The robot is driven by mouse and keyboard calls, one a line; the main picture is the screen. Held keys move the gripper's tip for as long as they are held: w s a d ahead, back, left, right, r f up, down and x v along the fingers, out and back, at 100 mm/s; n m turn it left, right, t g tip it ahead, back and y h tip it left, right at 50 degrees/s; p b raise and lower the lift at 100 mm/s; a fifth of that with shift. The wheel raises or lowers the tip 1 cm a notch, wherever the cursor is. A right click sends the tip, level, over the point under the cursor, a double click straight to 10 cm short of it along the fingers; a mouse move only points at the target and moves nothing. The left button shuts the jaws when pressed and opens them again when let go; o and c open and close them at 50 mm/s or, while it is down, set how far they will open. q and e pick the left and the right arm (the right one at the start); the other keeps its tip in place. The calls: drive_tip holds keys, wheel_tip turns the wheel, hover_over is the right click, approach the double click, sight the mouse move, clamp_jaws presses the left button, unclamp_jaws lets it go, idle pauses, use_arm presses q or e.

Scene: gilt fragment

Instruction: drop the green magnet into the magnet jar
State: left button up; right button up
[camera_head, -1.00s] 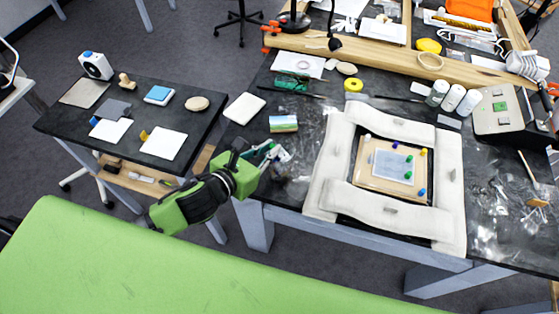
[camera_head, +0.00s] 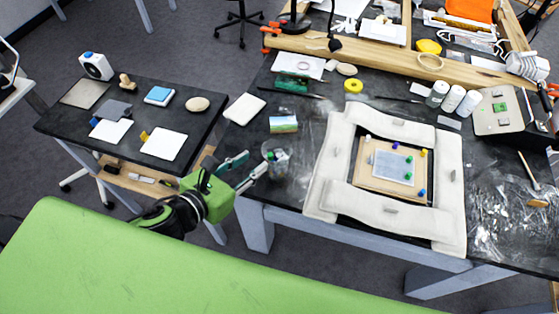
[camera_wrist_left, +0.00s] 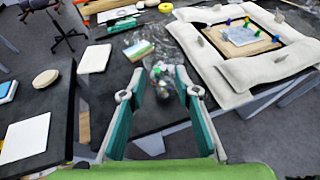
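The magnet jar (camera_head: 278,160), a small clear container with small coloured pieces inside, stands near the front left of the main table. A green spot shows in it in the head view. In the left wrist view the jar (camera_wrist_left: 161,83) is just beyond and between the fingertips. My left gripper (camera_head: 254,163) is open and empty, its fingers spread and pointing at the jar. My right gripper is not in view.
A small picture block (camera_head: 283,124) lies behind the jar. The side table (camera_head: 185,115) is at left, separated by a gap.

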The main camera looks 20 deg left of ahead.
use_arm(q)
drive_tip(key=v, duration=0.3)
drive_tip(key=shift+s+r, duration=0.1)
drive_tip(key=shift+s, duration=0.15)
idle(0.4)
